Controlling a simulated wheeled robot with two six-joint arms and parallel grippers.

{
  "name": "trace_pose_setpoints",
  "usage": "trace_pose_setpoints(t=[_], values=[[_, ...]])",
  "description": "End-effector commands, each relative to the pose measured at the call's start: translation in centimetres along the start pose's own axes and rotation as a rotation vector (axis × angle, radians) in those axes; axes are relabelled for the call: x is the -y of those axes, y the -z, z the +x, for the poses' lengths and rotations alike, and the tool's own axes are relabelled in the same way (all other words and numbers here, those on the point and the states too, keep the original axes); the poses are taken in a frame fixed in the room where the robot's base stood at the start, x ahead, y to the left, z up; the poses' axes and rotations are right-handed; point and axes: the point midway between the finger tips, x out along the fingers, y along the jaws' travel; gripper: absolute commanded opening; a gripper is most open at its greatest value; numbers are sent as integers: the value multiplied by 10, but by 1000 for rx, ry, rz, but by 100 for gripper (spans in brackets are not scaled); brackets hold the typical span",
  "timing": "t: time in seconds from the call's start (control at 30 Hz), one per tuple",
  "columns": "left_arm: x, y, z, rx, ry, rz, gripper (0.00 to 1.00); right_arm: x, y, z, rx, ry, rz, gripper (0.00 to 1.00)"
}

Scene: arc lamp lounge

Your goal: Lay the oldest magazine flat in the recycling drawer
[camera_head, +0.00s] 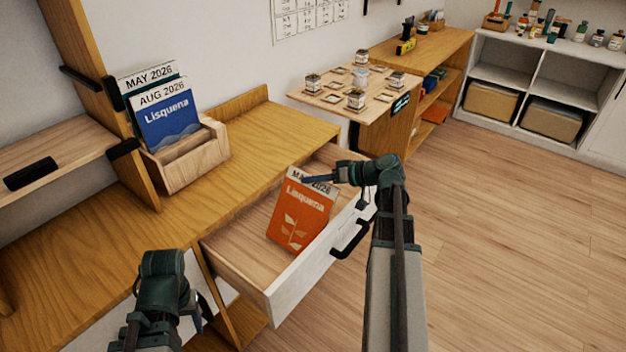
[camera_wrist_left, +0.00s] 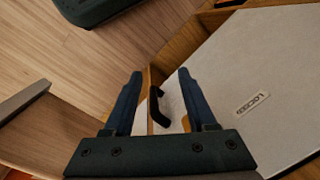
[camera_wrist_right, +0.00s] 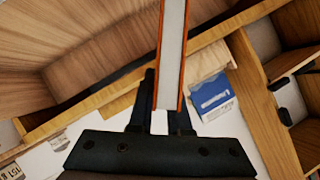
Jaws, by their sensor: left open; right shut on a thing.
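The right wrist view shows this magazine (camera_wrist_right: 171,50) edge-on between the fingers. I cannot tell whether its lower edge touches the drawer floor. A blue AUG 2026 magazine (camera_head: 168,122) stands in the wooden rack (camera_head: 195,165), with a MAY 2026 magazine (camera_head: 148,77) behind it, mostly hidden. My left gripper (camera_wrist_left: 158,90) is open and empty, low at the left in the head view.
The drawer's white front has a black handle (camera_head: 350,240). The rack stands on the wooden desk (camera_head: 120,235). A small table with several jars (camera_head: 355,100) stands behind the drawer. Another black handle (camera_wrist_left: 157,106) shows beyond my left fingers. Open floor (camera_head: 510,230) lies right.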

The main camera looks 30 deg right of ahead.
Motion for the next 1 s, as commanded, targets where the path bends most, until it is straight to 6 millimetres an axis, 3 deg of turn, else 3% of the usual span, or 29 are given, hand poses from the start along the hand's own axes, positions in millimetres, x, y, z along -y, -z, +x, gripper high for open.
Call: trace_pose_setpoints(t=[0.37, 0.4, 0.6, 1.0], values=[[-1, 0, 8, 0, 0, 0, 57, -4, -6, 3, -1, 1, 1, 0], [-1, 0, 8, 0, 0, 0, 57, -4, -6, 3, -1, 1, 1, 18], [-1, 0, 7, 0, 0, 0, 57, -4, -5, 3, 0, 1, 0, 51], [0, 0, 2, 0, 0, 0, 57, -3, -4, -6, 0, -1, 0, 51]])
